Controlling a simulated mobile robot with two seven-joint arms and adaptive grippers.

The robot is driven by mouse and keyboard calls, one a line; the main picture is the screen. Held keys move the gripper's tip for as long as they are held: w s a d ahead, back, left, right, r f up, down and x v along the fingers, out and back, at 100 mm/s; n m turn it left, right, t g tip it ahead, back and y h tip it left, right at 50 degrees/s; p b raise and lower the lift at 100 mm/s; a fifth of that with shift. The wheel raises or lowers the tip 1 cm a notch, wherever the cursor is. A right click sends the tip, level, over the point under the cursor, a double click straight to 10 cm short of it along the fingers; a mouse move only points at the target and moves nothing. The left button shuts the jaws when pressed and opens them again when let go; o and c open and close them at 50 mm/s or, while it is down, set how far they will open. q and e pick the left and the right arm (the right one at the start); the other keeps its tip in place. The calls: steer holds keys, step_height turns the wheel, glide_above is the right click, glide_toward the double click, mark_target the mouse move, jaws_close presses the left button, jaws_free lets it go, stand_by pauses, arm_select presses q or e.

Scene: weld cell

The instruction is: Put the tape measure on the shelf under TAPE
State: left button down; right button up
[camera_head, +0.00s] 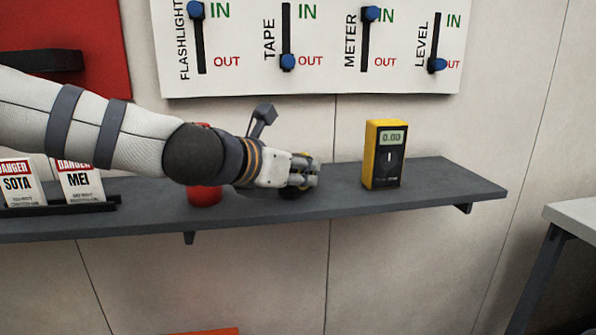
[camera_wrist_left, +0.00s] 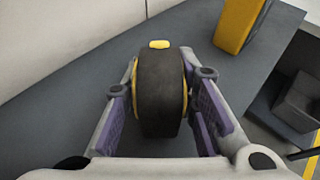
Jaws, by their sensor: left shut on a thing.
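The tape measure (camera_wrist_left: 161,92), black with yellow sides, sits between the two fingers of my left gripper (camera_wrist_left: 163,110) in the left wrist view. The fingers press on its sides, and it is at or just above the shelf surface. In the head view my left gripper (camera_head: 305,174) is over the shelf (camera_head: 440,184), below the TAPE label (camera_head: 269,40); the tape measure is mostly hidden behind it, with a dark part (camera_head: 291,193) showing below. The TAPE slider (camera_head: 287,62) is down at OUT. My right gripper is not in view.
A yellow meter (camera_head: 384,155) stands upright on the shelf to the right of my left gripper. A red object (camera_head: 205,194) stands behind my left arm. Danger tags (camera_head: 80,181) are at the shelf's left. The shelf's right end is bare.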

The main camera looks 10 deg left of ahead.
arm_select(q)
steer(key=shift+f, duration=0.3)
steer(key=c, duration=1.3)
jaws_free()
steer(key=shift+r, duration=0.1)
steer(key=shift+r, duration=0.2)
steer(key=p+v, duration=0.3)
steer(key=v, duration=0.9)
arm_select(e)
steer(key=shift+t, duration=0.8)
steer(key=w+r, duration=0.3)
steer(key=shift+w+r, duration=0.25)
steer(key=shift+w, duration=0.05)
